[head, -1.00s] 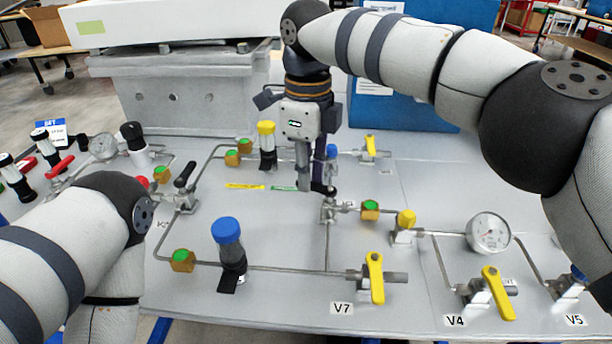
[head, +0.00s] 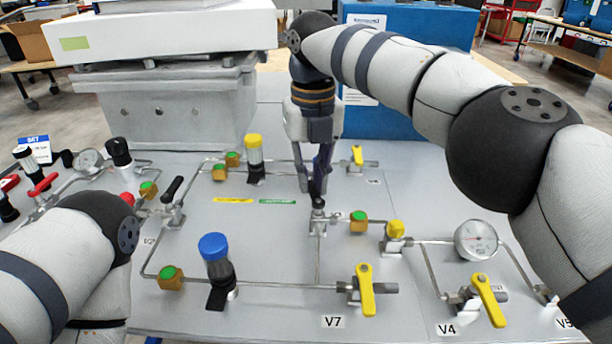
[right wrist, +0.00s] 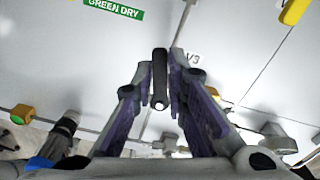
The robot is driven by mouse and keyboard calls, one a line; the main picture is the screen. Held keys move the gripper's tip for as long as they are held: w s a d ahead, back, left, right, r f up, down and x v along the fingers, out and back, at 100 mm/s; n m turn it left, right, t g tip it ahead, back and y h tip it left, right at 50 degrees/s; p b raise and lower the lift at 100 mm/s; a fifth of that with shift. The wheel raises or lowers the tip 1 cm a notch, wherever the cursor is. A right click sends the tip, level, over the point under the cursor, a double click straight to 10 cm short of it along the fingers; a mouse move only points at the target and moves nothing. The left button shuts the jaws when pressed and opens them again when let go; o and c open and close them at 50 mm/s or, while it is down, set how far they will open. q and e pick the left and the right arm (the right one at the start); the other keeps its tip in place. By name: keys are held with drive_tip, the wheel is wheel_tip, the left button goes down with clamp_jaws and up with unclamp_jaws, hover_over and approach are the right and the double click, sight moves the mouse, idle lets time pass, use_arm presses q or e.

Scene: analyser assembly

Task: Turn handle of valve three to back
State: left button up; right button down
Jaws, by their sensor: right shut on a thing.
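Valve three (head: 318,226) stands on the grey panel in the middle of the head view, with pipes joining it. Its black handle (right wrist: 160,72) shows between my right gripper's fingers in the right wrist view, beside the V3 label (right wrist: 193,56). There the handle runs up the picture from its round end. My right gripper (head: 318,188) points down over the valve and is shut on the handle. In the head view the fingers hide much of the handle, so its exact direction is hard to tell. My left arm shows at lower left, but its gripper is out of view.
A yellow-topped cylinder (head: 254,158) and a yellow-handled valve (head: 358,158) stand behind. A blue-capped cylinder (head: 215,262) stands at front left. Yellow handles of V7 (head: 365,290) and V4 (head: 489,300) and a gauge (head: 476,240) are at front right.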

use_arm(q)
drive_tip(key=shift+w+r+p, duration=0.35)
drive_tip(key=shift+w+r, duration=0.15)
use_arm(e)
drive_tip(key=shift+d+m, duration=0.3)
drive_tip(key=shift+m, duration=0.55)
drive_tip(key=shift+d+m, duration=0.3)
drive_tip(key=shift+m, duration=0.55)
drive_tip(key=c, duration=1.6)
unclamp_jaws()
